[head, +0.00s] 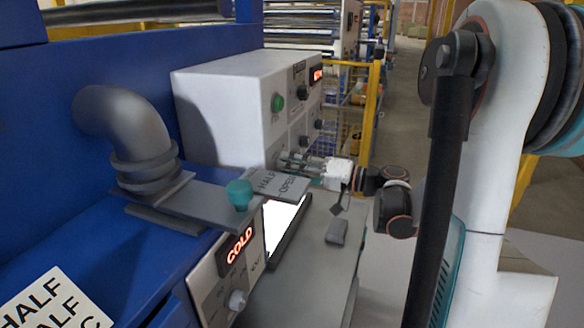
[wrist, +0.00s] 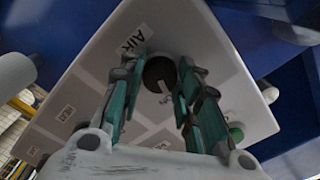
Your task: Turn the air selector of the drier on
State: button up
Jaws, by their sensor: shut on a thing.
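The drier is a white box (head: 225,105) with dark knobs, a green button (head: 277,102) and a red lit display on its panel. In the wrist view, a round dark knob (wrist: 158,70) sits beside a label reading AIR (wrist: 133,41); this is the air selector. A small pale mark shows by the knob's lower edge. My gripper (wrist: 160,66) has its teal fingers on either side of this knob and is shut on it. In the head view my gripper (head: 287,160) is at the panel's lower part, where a grey plate partly hides the fingers and the knob.
The grey plate (head: 207,203) with HALF and OPEN lettering and a teal knob (head: 239,194) lies close below my gripper. A grey elbow pipe (head: 125,120) stands left. A control box (head: 228,272) reading COLD is in front. A yellow frame (head: 371,110) stands behind.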

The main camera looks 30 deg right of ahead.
jog(key=shift+m, duration=1.3)
jog(key=o, duration=1.1)
jog(key=shift+c, duration=0.2)
jog(key=v, duration=1.2)
jog(key=shift+d, duration=0.1)
